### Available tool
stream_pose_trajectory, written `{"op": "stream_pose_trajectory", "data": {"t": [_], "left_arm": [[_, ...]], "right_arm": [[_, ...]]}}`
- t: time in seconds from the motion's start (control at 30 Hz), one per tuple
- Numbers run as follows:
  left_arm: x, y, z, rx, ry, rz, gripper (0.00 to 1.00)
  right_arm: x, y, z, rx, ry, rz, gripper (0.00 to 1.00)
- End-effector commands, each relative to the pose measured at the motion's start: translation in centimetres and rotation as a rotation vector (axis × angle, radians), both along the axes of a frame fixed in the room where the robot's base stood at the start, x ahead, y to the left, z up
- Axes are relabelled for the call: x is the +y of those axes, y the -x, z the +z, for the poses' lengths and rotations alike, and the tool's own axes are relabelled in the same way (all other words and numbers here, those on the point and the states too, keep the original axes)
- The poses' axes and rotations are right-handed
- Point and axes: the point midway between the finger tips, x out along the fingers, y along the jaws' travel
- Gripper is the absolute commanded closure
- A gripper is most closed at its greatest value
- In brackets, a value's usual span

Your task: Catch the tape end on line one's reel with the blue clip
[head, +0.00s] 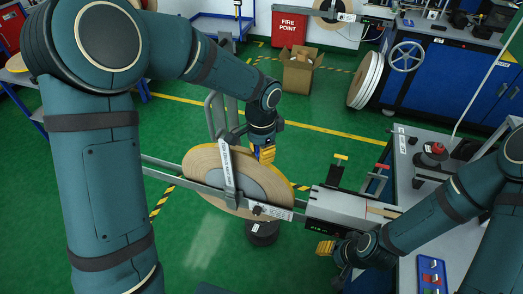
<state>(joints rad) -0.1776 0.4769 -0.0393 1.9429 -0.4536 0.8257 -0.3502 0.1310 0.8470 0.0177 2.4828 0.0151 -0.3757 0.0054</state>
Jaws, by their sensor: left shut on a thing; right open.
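Line one's reel (268,178), a large tan tape disc with a grey bracket across its face, stands upright on a metal rail in the middle. My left gripper (264,153), with yellow fingertips, is at the reel's upper right edge. It is shut on a small blue thing, apparently the blue clip (256,150), mostly hidden by the fingers. Whether the clip touches the reel I cannot tell. The tape end cannot be made out. My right gripper (330,248) is open and apart from the reel, low in front of the bench.
A grey splicing unit (345,207) joins the rail's right end. The bench at right carries a red-topped device (435,150) and a blue tray (432,272). A cardboard box (299,76), a white reel (364,80) and a red fire point box (290,27) stand behind. Green floor is open at lower left.

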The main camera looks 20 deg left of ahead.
Motion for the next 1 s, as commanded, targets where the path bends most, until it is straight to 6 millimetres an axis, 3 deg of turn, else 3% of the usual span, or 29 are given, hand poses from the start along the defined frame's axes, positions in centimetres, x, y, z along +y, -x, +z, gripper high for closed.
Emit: {"op": "stream_pose_trajectory", "data": {"t": [1.0], "left_arm": [[0.04,0.03,-0.85,0.001,-0.001,0.001,1.00]], "right_arm": [[0.00,0.00,-0.52,0.000,0.000,0.000,0.53]]}}
